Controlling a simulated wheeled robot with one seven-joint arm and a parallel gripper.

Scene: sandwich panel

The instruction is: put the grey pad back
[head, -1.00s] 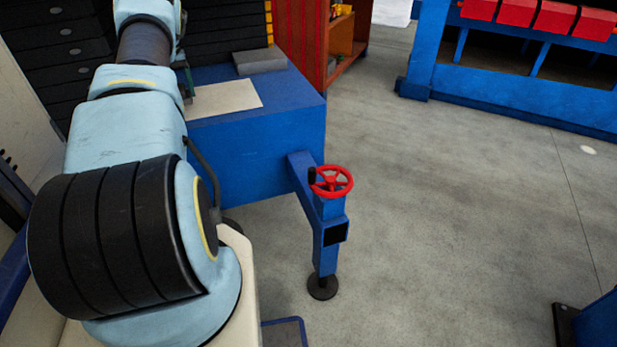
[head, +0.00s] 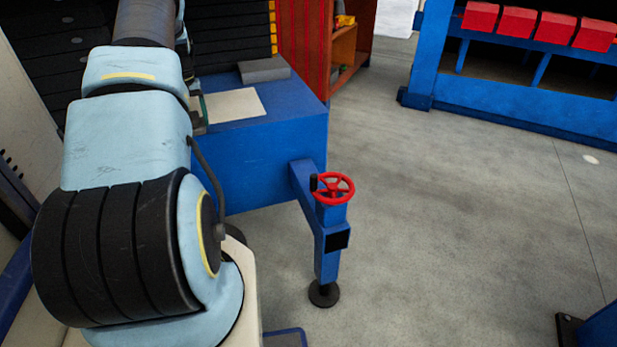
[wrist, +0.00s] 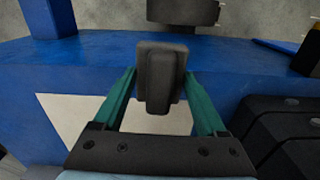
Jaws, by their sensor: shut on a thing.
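My gripper (wrist: 160,73) has green fingers, which stand either side of a dark grey pad (wrist: 160,80) with a raised narrower middle. The gripper is shut on this pad and holds it over the blue bench top. In the head view my arm hides most of the gripper and the held pad; only a bit of green finger shows beside the arm. A beige sheet (head: 234,105) lies on the blue bench (head: 262,150); in the wrist view the sheet (wrist: 65,118) is below the gripper and partly covered. A flat grey slab (head: 264,70) lies at the bench's back edge.
Black stacked plates (head: 228,50) rise behind the bench; black blocks (wrist: 280,130) sit close at right in the wrist view. A red handwheel (head: 333,188) tops a blue post in front. A blue rack with red blocks (head: 517,22) stands far right. Open floor (head: 440,200) lies between.

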